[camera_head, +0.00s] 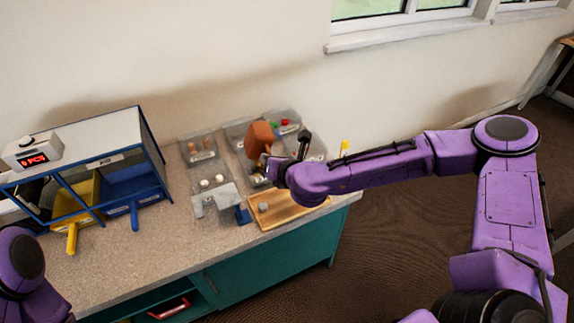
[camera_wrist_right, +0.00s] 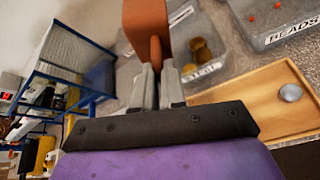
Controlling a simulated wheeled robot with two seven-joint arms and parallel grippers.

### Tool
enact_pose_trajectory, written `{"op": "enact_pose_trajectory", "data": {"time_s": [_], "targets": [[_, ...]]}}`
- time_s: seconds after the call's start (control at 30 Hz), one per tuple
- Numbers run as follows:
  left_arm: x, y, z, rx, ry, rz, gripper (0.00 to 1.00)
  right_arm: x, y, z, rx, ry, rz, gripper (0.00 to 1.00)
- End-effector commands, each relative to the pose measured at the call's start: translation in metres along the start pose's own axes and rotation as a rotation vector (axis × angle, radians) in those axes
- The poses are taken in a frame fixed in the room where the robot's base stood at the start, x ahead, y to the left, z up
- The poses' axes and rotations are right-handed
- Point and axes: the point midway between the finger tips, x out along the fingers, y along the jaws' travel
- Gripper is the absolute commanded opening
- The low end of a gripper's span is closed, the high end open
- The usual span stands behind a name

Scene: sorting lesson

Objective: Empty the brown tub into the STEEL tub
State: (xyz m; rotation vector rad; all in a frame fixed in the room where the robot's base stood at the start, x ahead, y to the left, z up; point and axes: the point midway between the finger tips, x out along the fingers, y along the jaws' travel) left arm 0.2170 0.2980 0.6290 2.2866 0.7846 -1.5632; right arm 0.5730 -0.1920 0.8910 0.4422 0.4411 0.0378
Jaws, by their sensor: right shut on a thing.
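The brown tub (camera_head: 259,137) is held up above the clear tubs at the back of the counter and looks tilted. Its inside is hidden. My right gripper (camera_head: 272,165) is shut on its handle; in the right wrist view the handle sits between the fingers (camera_wrist_right: 157,75). The clear tub whose partly hidden label seems to read STEEL (camera_wrist_right: 202,70) is just beyond the fingers, with brownish round pieces (camera_wrist_right: 200,48) in it. In the head view the brown tub and my gripper partly cover that area. My left gripper is out of view.
A clear BEADS tub (camera_wrist_right: 290,33) with red pieces stands beside it. A wooden tray (camera_head: 290,210) with a grey round piece (camera_head: 263,206) lies in front. Other clear tubs (camera_head: 200,162) stand left.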

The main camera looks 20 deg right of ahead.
Motion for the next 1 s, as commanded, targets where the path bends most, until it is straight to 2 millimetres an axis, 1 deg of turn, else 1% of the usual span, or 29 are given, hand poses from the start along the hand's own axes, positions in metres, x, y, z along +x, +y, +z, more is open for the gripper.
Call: {"op": "enact_pose_trajectory", "data": {"time_s": [0.03, 0.07, 0.1, 0.2, 0.33, 0.47, 0.53, 0.67, 0.77, 1.0], "targets": [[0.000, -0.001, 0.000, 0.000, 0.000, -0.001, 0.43, 0.011, 0.002, -0.002, -0.137, 0.044, 0.031, 0.00], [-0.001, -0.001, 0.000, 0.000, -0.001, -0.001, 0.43, 0.017, 0.001, -0.006, -0.229, 0.073, 0.052, 0.00], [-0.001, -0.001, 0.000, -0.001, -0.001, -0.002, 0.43, 0.024, -0.002, -0.011, -0.356, 0.104, 0.082, 0.00], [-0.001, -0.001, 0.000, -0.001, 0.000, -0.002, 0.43, 0.036, -0.014, -0.020, -0.622, 0.146, 0.156, 0.00], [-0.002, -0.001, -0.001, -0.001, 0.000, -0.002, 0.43, 0.040, -0.023, -0.024, -0.798, 0.147, 0.206, 0.00], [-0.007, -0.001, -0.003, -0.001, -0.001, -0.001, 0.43, 0.036, -0.016, -0.024, -0.926, 0.114, 0.166, 0.00], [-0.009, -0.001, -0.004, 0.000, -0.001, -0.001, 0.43, 0.034, -0.010, -0.025, -1.029, 0.081, 0.117, 0.00], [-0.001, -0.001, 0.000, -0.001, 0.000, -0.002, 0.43, 0.030, -0.001, -0.029, -1.244, 0.009, 0.007, 0.00], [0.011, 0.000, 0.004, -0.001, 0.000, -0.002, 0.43, 0.028, 0.004, -0.032, -1.390, -0.044, -0.075, 0.00], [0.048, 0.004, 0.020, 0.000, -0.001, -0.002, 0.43, 0.030, 0.002, -0.037, -1.672, -0.151, -0.251, 0.00]]}}
